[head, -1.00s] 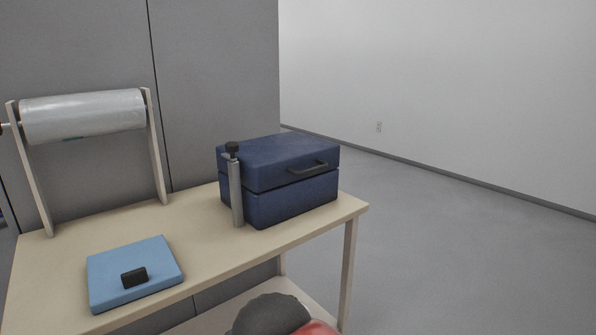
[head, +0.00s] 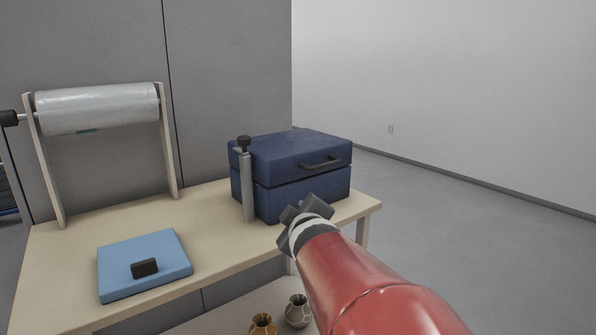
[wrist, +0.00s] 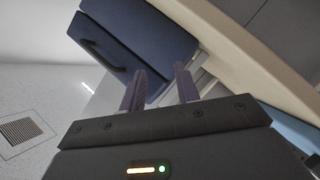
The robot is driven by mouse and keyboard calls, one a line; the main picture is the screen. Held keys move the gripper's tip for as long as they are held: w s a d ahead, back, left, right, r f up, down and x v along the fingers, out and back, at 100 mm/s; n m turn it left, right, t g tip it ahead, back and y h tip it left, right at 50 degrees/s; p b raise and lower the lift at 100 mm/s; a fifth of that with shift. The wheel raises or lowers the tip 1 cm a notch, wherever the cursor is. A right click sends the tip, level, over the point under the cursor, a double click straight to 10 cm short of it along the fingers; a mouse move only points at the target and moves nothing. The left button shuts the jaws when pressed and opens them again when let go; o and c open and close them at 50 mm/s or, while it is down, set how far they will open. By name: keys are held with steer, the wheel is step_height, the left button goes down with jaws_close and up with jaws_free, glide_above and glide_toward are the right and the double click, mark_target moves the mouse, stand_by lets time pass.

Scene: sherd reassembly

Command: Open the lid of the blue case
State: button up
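The dark blue case (head: 262,203) stands at the right end of the table. Its lid (head: 280,150) is shut, with a black handle (head: 320,163) on the front. A grey post with a black knob (head: 246,175) stands at the case's left side. My gripper (head: 307,207) is in front of the case, below the handle in the head view. In the wrist view the fingers (wrist: 159,88) are spread apart with nothing between them. The case (wrist: 118,45) and its handle (wrist: 98,55) lie beyond the fingers, toward the upper left.
A light blue pad (head: 120,262) with a black block (head: 145,267) lies on the table (head: 213,232). A roll of clear film (head: 97,107) hangs on a stand at the back left. Two small patterned pots (head: 263,325) sit on the lower shelf. The floor at right is clear.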

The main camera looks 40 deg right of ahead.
mark_target(327, 166)
steer(key=w+d+r+n+t+b, duration=0.15)
steer(key=d+r+n+t, duration=0.3)
steer(key=d+n, duration=0.55)
steer(key=w+d, duration=0.1)
steer(key=w, duration=0.1)
steer(key=w+d+m+p, duration=0.1)
steer(key=w+d, duration=0.1)
steer(key=w+d+r+m+p, duration=0.1)
steer(key=w, duration=0.2)
steer(key=shift+d+t+h, duration=0.15)
steer(key=shift+t+h, duration=0.15)
steer(key=shift+t, duration=0.05)
jaws_close()
